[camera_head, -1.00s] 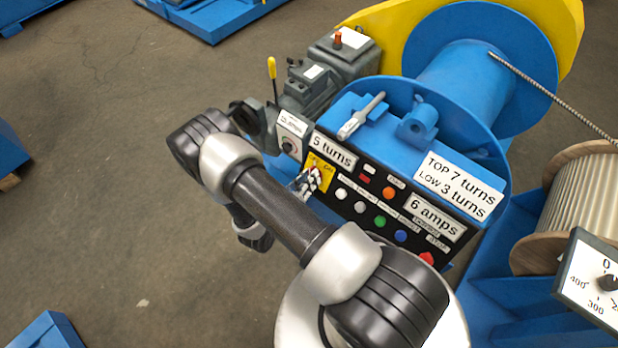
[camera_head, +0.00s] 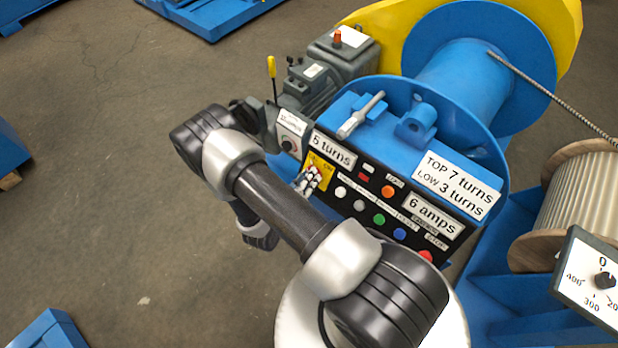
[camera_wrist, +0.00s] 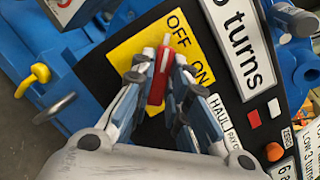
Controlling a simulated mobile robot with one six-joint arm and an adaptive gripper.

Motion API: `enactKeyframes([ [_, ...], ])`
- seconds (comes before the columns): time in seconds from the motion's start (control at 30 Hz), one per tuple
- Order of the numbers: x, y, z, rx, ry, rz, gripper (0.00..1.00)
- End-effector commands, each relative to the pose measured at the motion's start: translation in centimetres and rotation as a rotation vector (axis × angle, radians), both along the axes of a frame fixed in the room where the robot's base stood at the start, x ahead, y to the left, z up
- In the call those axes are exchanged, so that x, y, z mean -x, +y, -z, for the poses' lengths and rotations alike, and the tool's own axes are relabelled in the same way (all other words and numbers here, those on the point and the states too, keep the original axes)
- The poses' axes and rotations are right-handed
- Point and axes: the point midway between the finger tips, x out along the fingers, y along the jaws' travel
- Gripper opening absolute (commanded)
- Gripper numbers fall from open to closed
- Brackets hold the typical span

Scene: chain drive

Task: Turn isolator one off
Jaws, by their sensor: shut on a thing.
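The isolator is a yellow plate (camera_wrist: 128,45) on the black panel, marked OFF and ON, with a red handle (camera_wrist: 157,85) on it. In the wrist view the handle's free end points up the picture, close beside the OFF marking. My gripper (camera_wrist: 160,82) is shut on the red handle, with a finger on either side of it. The fingers hide part of the handle and plate. In the head view the yellow plate (camera_head: 318,163) shows behind my gripper (camera_head: 309,178), and the handle cannot be made out clearly there.
The black panel also carries several coloured buttons, including a green one (camera_head: 379,219) and an orange one (camera_head: 388,191). A "turns" label (camera_head: 333,150) sits just above the yellow plate. A knob (camera_head: 288,145) on a grey box is close to its left.

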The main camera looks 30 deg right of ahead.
Motion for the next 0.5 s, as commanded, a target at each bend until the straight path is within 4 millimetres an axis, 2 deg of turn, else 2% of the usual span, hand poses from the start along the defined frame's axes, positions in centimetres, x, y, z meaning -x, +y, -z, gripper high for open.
enactKeyframes([
  [0.03, 0.04, 0.00, 0.03, 0.001, 0.003, 0.000, 0.00],
  [0.07, 0.04, 0.00, 0.03, 0.001, 0.003, 0.000, 0.16],
  [0.1, 0.04, 0.00, 0.03, 0.001, 0.003, 0.000, 0.18],
  [0.37, 0.02, 0.01, 0.01, 0.000, 0.001, 0.000, 0.35],
  [0.5, 0.01, 0.01, 0.00, 0.000, 0.001, 0.000, 0.35],
])
